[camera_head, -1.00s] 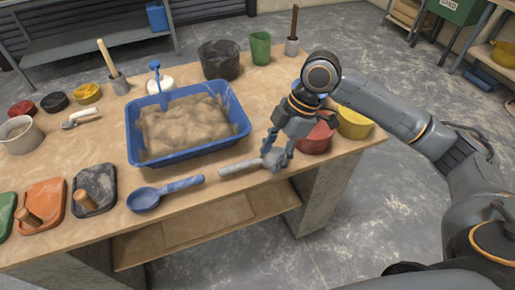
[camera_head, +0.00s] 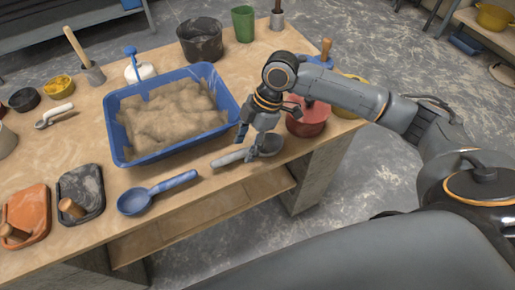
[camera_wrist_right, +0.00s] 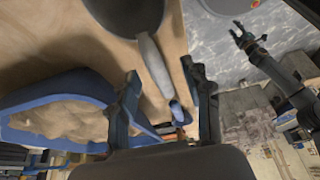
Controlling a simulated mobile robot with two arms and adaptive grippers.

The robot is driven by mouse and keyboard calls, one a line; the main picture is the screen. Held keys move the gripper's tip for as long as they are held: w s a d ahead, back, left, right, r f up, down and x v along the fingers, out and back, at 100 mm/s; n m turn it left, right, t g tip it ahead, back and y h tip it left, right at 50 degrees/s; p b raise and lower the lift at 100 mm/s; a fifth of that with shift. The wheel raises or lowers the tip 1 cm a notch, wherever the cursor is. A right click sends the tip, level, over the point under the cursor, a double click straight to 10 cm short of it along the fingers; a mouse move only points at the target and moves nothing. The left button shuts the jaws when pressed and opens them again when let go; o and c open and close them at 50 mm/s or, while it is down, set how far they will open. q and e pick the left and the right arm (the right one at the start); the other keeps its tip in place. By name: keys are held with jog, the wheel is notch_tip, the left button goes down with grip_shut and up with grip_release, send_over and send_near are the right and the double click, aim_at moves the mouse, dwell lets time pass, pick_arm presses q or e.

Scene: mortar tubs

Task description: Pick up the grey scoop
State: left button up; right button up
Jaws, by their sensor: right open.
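The grey scoop (camera_head: 231,158) lies near the table's front edge, its bowl to the right and its light handle to the left. My right gripper (camera_head: 246,148) is open above the scoop, over the part where handle meets bowl, and hides some of it. In the right wrist view, the scoop's handle (camera_wrist_right: 153,66) runs down between the spread fingers (camera_wrist_right: 162,105) and its dark bowl lies at the top. I cannot tell whether the fingers touch it. What looks like my left gripper (camera_wrist_right: 247,38) shows small in the right wrist view, away from the table.
A blue tub (camera_head: 122,152) of sand stands behind and left of the scoop. A blue scoop (camera_head: 134,202) lies to its left. A red bucket (camera_head: 308,124) stands close by on the right, with a yellow one (camera_head: 352,92) behind.

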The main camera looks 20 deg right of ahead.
aim_at(241, 151)
jog(key=x, duration=0.3)
jog(key=shift+w+a+f+p, duration=0.2)
jog(key=shift+w+f+p, duration=0.05)
jog(key=shift+f+p, duration=0.05)
jog(key=shift+a+f, duration=0.15)
jog(key=shift+f, duration=0.4)
jog(key=shift+c, duration=1.1)
pick_arm(q)
jog(key=shift+w+r, duration=0.4)
jog(key=shift+w, duration=0.05)
pick_arm(e)
grip_shut()
